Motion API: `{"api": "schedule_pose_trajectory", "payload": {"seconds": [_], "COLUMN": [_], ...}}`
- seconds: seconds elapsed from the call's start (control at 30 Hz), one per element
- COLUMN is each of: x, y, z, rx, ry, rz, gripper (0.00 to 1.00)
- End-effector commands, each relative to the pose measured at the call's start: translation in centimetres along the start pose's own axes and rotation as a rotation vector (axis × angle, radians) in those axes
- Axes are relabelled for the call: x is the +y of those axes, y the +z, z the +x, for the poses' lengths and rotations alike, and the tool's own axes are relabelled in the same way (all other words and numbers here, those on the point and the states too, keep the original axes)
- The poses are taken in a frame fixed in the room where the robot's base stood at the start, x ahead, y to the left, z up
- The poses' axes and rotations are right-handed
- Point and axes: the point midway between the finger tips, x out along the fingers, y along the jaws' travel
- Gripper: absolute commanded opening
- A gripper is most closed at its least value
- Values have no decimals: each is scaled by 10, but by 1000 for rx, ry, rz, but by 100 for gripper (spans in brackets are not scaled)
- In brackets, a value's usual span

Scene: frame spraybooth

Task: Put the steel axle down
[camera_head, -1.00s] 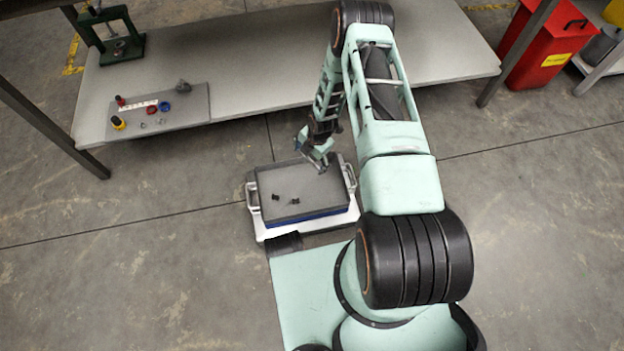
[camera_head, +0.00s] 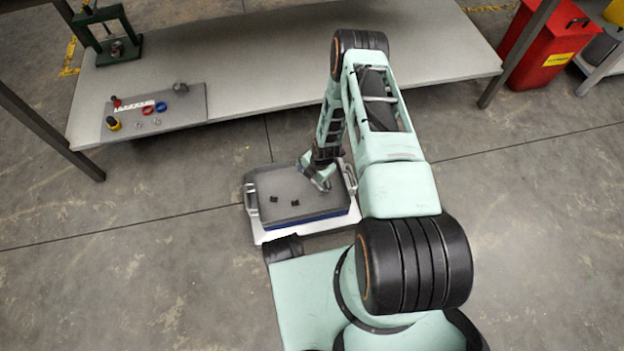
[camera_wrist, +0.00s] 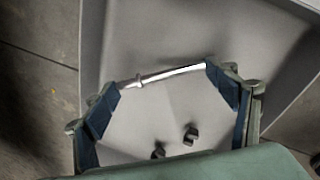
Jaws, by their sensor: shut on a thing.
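The steel axle (camera_wrist: 165,75) is a thin bright rod with a small collar near its left end. In the wrist view it spans the gap between the fingertips of my gripper (camera_wrist: 163,92), which is shut on it near its two ends. The grey tray (camera_wrist: 235,25) lies below it; I cannot tell whether the axle touches the tray floor. In the head view my gripper (camera_head: 322,184) is low over the right part of the tray (camera_head: 262,178), and the axle cannot be made out there.
The tray sits on a white base (camera_head: 262,237). Behind stands a bench (camera_head: 250,60) with a grey mat (camera_head: 190,115) and a green press (camera_head: 110,40).

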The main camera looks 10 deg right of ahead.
Motion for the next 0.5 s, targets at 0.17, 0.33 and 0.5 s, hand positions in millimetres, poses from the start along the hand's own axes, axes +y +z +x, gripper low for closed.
{"api": "schedule_pose_trajectory", "payload": {"seconds": [0.17,0.33,0.5], "x": [-1,-1,0], "y": [0,0,0], "z": [2,2,2], "rx": [0,0,0], "ry": [-1,-1,-1], "rz": [1,0,0], "gripper": [90,96,96]}}
